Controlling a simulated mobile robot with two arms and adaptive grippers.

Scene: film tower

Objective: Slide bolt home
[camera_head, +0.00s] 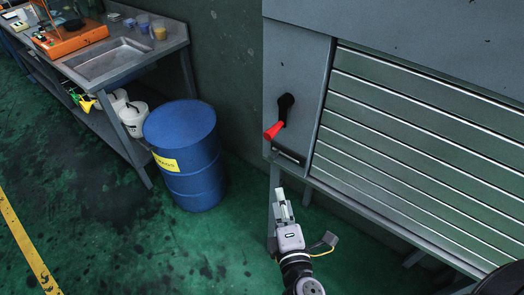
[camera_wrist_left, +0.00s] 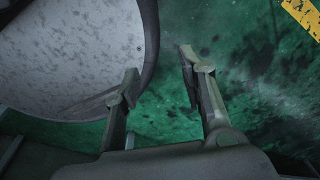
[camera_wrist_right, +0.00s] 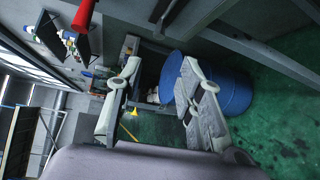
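A small dark slot-like fitting with a pale edge (camera_head: 288,155) sits low on the grey cabinet's (camera_head: 300,75) narrow front panel; I cannot tell whether it is the bolt. Above it is a lever with a black mount and red grip (camera_head: 274,130), pointing down-left. My right gripper (camera_head: 281,195) is just below the cabinet's lower edge, apart from the fitting. In the right wrist view its fingers (camera_wrist_right: 160,68) are apart with nothing between them. My left gripper (camera_wrist_left: 158,62) is open and empty, outside the head view.
A slatted shutter (camera_head: 425,145) fills the cabinet front at right. A blue drum (camera_head: 190,165) stands left of my right gripper. A metal sink bench (camera_head: 110,55) is further left. The green floor between is clear. A large pale rounded surface (camera_wrist_left: 70,55) is close beside my left gripper.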

